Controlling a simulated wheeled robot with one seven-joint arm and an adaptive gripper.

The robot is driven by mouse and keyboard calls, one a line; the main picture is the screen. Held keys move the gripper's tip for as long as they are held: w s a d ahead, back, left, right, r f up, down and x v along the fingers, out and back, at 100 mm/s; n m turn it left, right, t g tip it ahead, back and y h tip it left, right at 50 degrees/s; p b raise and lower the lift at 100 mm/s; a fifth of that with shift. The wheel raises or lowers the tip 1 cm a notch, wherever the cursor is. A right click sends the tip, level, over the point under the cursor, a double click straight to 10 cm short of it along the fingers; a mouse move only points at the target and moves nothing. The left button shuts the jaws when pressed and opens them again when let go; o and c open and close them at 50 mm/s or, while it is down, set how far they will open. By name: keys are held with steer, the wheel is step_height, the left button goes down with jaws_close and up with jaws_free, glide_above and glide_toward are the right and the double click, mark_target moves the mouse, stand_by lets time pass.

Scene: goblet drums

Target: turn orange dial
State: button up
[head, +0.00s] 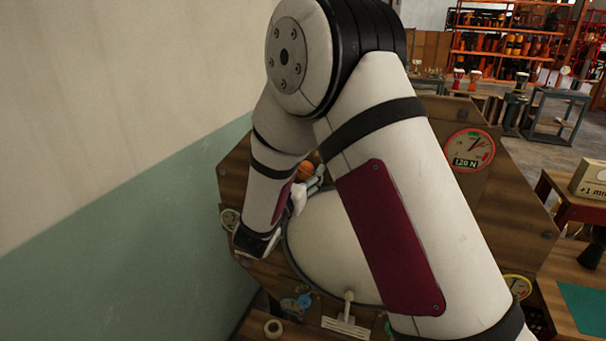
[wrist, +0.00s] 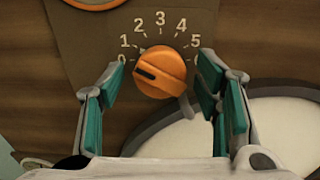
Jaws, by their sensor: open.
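The orange dial (wrist: 160,72) is on a wooden panel in the wrist view, below an arc of numbers from 0 to 5. My gripper (wrist: 160,90) is open, with one teal-padded finger on each side of the dial and a gap to the knob on both sides. In the head view the orange dial (head: 306,168) shows only partly behind my arm, and the gripper is mostly hidden there.
A pale drum skin (wrist: 275,130) lies just right of and below the dial. A round gauge reading 120 N (head: 469,150) is on the panel's right side. A wall (head: 110,150) stands close on the left.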

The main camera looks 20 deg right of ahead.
steer(key=c, duration=1.2)
steer(key=shift+m, duration=0.4)
steer(key=shift+m+b, duration=1.75)
steer(key=shift+m, duration=0.75)
steer(key=o, duration=1.2)
